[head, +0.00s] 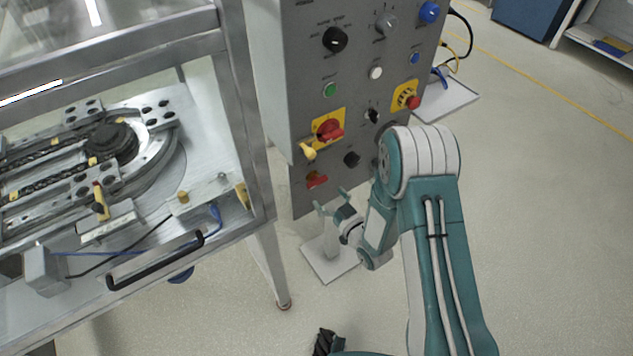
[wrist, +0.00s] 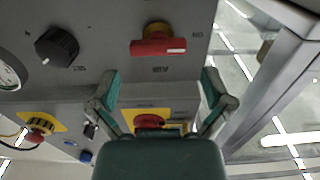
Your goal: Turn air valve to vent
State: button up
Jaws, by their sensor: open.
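The air valve (head: 317,180) is a red lever handle low on the grey control panel (head: 300,85). It also shows in the wrist view (wrist: 158,47), where its handle lies sideways over a brass-coloured base. Upside-down lettering that looks like "AIR" and "ON" is printed near it; I cannot read a vent mark. My gripper (head: 331,201) is open and empty, just below the valve in the head view. In the wrist view its fingers (wrist: 160,88) are spread wide, with the valve ahead between and beyond the tips, apart from them.
A red rotary switch on a yellow plate (head: 330,130), a black knob (head: 352,158) and a red emergency stop (head: 411,102) sit near the valve. A metal-framed machine cell (head: 235,110) stands close on the left. A pressure gauge (wrist: 9,73) shows at the wrist view's edge. Floor at right is clear.

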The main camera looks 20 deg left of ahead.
aim_at(317, 181)
jog(key=x, duration=0.5)
jog(key=shift+w+a, duration=0.2)
jog(key=shift+w, duration=0.2)
jog(key=c, duration=0.8)
